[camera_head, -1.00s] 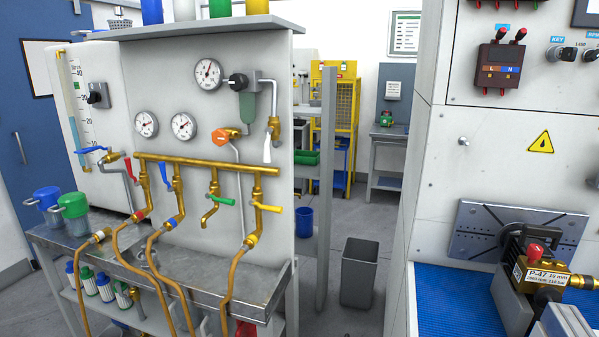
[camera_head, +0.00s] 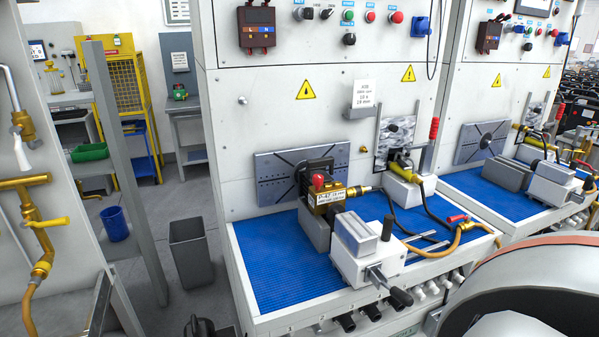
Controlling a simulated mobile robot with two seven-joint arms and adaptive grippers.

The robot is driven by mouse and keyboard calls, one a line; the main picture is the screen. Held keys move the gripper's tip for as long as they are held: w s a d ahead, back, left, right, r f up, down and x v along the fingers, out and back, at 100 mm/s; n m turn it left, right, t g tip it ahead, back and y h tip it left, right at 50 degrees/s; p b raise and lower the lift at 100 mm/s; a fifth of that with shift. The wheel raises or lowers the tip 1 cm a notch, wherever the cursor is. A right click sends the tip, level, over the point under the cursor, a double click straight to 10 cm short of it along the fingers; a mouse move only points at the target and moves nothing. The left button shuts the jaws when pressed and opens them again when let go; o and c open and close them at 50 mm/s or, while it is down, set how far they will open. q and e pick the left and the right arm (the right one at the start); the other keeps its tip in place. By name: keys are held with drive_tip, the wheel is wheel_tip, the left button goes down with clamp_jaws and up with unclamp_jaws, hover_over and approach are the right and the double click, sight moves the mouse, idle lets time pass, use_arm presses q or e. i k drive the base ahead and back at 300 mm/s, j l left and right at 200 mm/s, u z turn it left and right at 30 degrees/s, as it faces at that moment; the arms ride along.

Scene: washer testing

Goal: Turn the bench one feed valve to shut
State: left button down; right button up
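The nearer test bench (camera_head: 262,190) fills the middle of the view, with a blue mat (camera_head: 265,262) in its tray. A brass block with a red knob (camera_head: 318,182) sits in front of its slotted plate. A red upright handle (camera_head: 434,128) stands at the right of its back panel, and a red-handled fitting (camera_head: 457,218) is on the hose at the tray's right. I cannot tell which of these is the feed valve or read its position. Neither gripper can be made out.
A second bench with a blue mat (camera_head: 482,192) stands to the right. A grey bin (camera_head: 192,255) is on the floor left of the nearer bench. A brass manifold with a yellow lever (camera_head: 47,222) is at the left edge. A large rounded pale part fills the lower right corner.

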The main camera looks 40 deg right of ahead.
sight(450, 220)
drive_tip(key=z, duration=2.3)
drive_tip(key=i+l+u, duration=0.1)
drive_tip(key=l, duration=0.25)
drive_tip(key=i+l+u, duration=0.1)
drive_tip(key=i+l, duration=0.15)
drive_tip(key=i+l+u, duration=0.1)
drive_tip(key=l, duration=0.35)
drive_tip(key=i+l+u, duration=0.1)
drive_tip(key=l, duration=0.25)
drive_tip(key=i, duration=0.05)
